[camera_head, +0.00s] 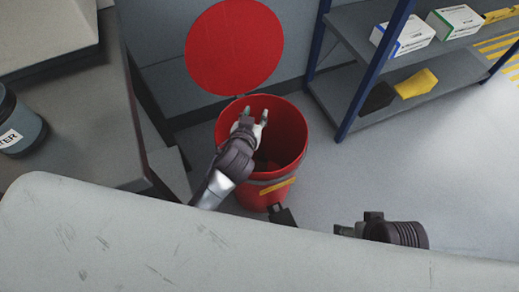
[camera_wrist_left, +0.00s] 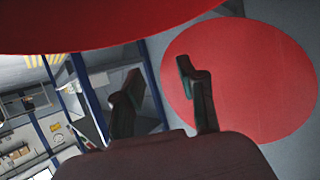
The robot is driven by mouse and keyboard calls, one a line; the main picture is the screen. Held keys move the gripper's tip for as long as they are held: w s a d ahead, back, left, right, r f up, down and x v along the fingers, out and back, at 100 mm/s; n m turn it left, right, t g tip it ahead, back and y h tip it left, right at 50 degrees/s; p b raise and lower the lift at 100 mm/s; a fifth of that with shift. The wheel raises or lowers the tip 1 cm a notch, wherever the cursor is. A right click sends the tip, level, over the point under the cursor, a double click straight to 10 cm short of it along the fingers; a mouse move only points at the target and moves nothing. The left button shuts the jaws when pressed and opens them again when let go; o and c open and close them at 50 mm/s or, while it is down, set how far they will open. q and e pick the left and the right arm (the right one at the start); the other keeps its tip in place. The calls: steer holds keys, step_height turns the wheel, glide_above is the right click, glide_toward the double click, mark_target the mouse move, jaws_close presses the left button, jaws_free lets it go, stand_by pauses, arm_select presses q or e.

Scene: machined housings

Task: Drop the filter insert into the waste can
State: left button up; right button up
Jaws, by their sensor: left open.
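The red waste can (camera_head: 288,125) stands on the floor with its round red lid (camera_head: 234,48) open behind it. The lid also shows in the left wrist view (camera_wrist_left: 245,80). My left gripper (camera_head: 255,116) is over the can's mouth, open, with nothing visible between its fingers; in the left wrist view (camera_wrist_left: 158,80) the fingers are apart. I cannot make out a filter insert; the can's inside is partly hidden by my left gripper, and its shaded bottom is unclear. My right gripper (camera_head: 347,230) is right of the can, small and partly hidden, its opening unclear.
A dark jar (camera_head: 18,125) with a partly readable label stands on the grey bench (camera_head: 85,110) at left. A blue-posted shelf (camera_head: 430,80) at right holds white boxes (camera_head: 455,22) and a yellow bin (camera_head: 416,84). Floor right of the can is clear.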

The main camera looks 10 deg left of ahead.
arm_select(q)
steer(key=v, duration=1.1)
steer(key=shift+s+r, duration=0.2)
